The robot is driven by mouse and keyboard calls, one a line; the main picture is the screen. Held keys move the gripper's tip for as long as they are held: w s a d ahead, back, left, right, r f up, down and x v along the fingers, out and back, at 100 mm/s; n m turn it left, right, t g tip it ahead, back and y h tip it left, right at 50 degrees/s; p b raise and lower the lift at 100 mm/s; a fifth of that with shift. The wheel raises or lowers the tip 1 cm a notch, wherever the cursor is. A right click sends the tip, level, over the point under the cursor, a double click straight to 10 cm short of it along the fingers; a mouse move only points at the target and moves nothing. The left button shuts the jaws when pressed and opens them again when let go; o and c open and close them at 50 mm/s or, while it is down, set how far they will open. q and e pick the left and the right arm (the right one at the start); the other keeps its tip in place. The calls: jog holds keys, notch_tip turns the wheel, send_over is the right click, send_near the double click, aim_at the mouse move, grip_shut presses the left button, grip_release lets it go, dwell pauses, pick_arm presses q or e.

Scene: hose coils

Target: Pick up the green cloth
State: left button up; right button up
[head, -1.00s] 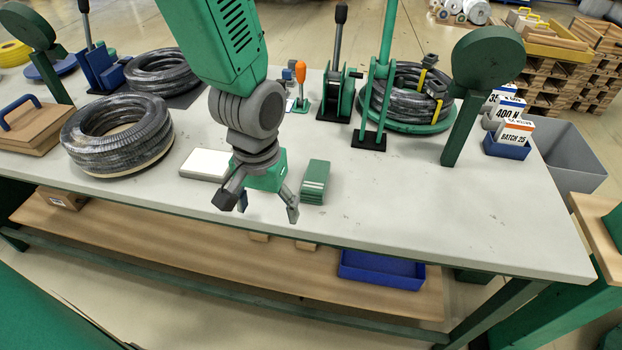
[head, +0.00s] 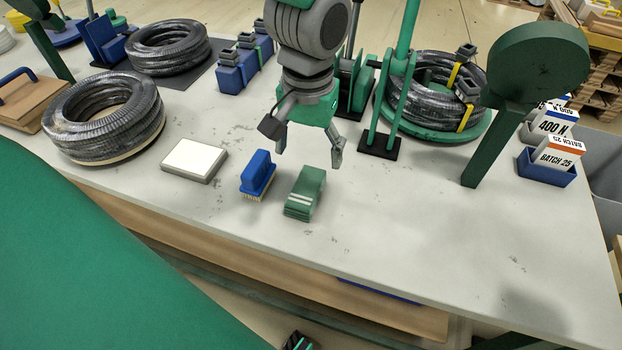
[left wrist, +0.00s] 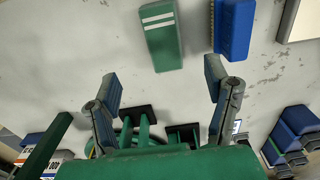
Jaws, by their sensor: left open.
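The green cloth (head: 305,193) lies folded on the grey table, with two white stripes at its near end. It also shows in the left wrist view (left wrist: 163,38), beyond my fingertips. My left gripper (head: 308,150) is open and empty above the table, just behind the cloth in the head view and apart from it. In the left wrist view its two fingers (left wrist: 163,85) are spread wide, with the cloth ahead of the gap between them. My right gripper is not in view.
A blue brush (head: 257,174) stands just left of the cloth, with a white-topped pad (head: 195,160) further left. Hose coils (head: 104,115) lie at the left. A green reel stand (head: 398,95) is behind right. The table's right front is clear.

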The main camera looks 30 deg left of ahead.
aim_at(304, 184)
pick_arm(q)
jog(key=f, duration=0.1)
jog(key=d+f, duration=0.1)
jog(key=f, duration=0.1)
jog(key=shift+s+f+b, duration=0.2)
jog(key=shift+f+b, duration=0.1)
jog(key=shift+b, duration=0.05)
jog(key=a+f, duration=0.2)
jog(key=f, duration=0.1)
jog(key=shift+w+a+f+b, duration=0.1)
jog(key=shift+a+f+b, duration=0.05)
jog(key=shift+f+b, duration=0.15)
notch_tip(304, 184, down, 4)
jog(key=shift+w+r+b, duration=0.1)
jog(key=shift+r+b, duration=0.15)
jog(key=shift+b, duration=0.25)
jog(key=shift+d+f, duration=0.15)
jog(key=shift+d, duration=0.6)
jog(key=shift+a, duration=0.5)
jog(key=c, duration=1.2)
jog(key=shift+a, duration=0.15)
jog(key=shift+c, duration=0.2)
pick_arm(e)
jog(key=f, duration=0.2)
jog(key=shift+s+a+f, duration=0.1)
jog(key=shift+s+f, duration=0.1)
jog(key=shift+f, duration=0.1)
